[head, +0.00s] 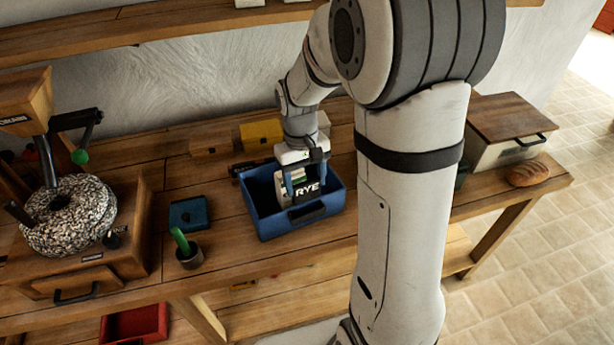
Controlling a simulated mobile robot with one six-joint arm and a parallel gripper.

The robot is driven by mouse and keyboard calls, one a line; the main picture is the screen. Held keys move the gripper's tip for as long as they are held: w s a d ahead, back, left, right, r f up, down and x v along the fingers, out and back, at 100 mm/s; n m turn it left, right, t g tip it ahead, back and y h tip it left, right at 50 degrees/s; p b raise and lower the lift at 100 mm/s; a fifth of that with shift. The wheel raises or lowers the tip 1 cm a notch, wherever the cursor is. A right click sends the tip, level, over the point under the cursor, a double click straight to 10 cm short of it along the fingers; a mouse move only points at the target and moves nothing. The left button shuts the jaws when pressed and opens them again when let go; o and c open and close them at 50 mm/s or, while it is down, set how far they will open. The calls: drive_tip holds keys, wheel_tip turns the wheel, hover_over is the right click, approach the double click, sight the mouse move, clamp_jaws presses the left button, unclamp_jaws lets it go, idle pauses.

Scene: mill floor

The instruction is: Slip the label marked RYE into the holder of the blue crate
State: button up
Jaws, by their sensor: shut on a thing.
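The blue crate (265,224) stands on the wooden bench, left of my arm. A dark holder (306,212) sits on its front wall. My gripper (301,186) points down over the crate and is shut on a dark label marked RYE (309,191) in white letters. The label is upright and faces the front. It appears just above the holder, near the crate's front rim; I cannot tell whether its lower edge touches the holder. Pale things (283,202) show inside the crate behind the label, partly hidden by my gripper.
A stone mill (70,215) with a wooden hopper stands at left. A blue box (188,214) and a pot with a green handle (190,257) stand left of the crate. Yellow (261,134) and brown boxes are behind. A bread bin (505,135) and loaf (528,173) are at right.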

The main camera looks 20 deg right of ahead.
sight(306, 195)
drive_tip(key=shift+f+b, duration=1.8)
drive_tip(key=shift+f, duration=0.9)
drive_tip(key=o, duration=1.1)
drive_tip(key=shift+o, duration=0.2)
wheel_tip(306, 195, up, 8)
drive_tip(key=w, duration=0.1)
drive_tip(key=shift+a+f+b, duration=0.15)
drive_tip(key=shift+b, duration=0.15)
